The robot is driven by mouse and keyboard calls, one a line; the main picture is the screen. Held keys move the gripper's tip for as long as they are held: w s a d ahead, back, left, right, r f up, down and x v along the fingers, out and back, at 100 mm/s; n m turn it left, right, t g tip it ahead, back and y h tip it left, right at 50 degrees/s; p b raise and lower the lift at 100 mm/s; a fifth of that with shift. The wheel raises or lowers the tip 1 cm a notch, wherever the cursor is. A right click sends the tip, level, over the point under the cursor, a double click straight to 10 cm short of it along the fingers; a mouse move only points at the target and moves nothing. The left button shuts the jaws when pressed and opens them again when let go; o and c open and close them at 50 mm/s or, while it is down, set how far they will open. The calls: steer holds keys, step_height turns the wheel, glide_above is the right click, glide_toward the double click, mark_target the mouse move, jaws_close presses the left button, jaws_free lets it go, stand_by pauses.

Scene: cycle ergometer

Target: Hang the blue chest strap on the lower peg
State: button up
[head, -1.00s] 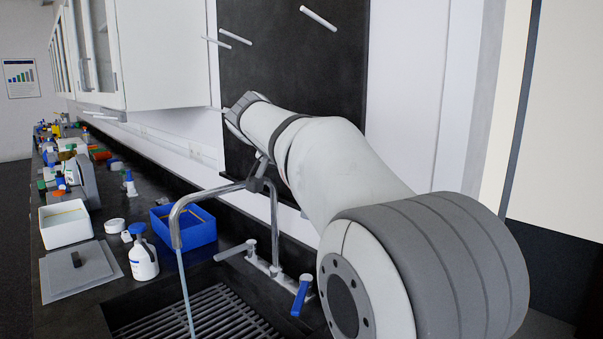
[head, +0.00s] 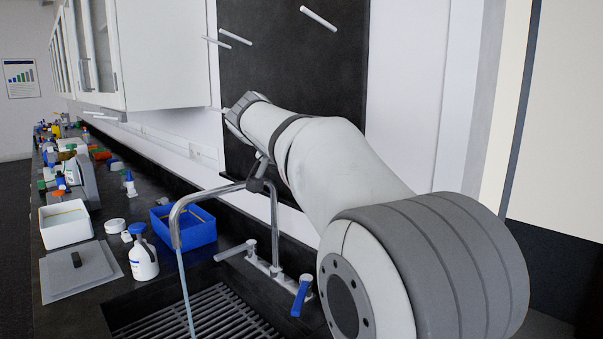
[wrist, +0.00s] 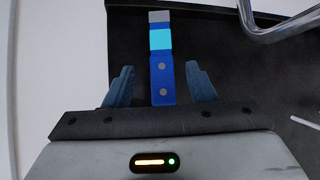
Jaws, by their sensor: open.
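The blue chest strap (wrist: 162,78) shows in the wrist view, with a cyan band, a pale grey end and two grey studs. It lies between the two fingers of my gripper (wrist: 160,66). The fingers are open, with a visible gap on each side of the strap. Its near end is hidden by the gripper body. I cannot tell what the strap hangs from. My arm hides the fingers and the strap there.
A curved metal faucet (head: 190,196) stands close below my arm over the sink grate (head: 205,315). A blue bin (head: 187,232), a white pump bottle (head: 143,260) and a white box (head: 66,225) stand on the counter. A white cabinet (head: 165,60) is left of the board.

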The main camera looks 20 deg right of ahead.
steer(key=shift+o, duration=1)
steer(key=v, duration=0.8)
steer(key=s+a+f+n+g+y, duration=0.1)
steer(key=s+a+f+n+y, duration=0.1)
steer(key=s+f, duration=0.6)
steer(key=s+a+f+n+g+y, duration=0.1)
steer(key=s+f+n, duration=0.4)
steer(key=f, duration=0.8)
steer(key=s+a+f+n+g+y, duration=0.1)
steer(key=s+a+f+n+y, duration=0.2)
steer(key=s+f, duration=0.8)
steer(key=shift+s+n+y+p, duration=0.2)
steer(key=shift+n+y+p, duration=0.15)
steer(key=shift+y, duration=0.65)
steer(key=shift+f, duration=0.1)
steer(key=shift+c, duration=0.2)
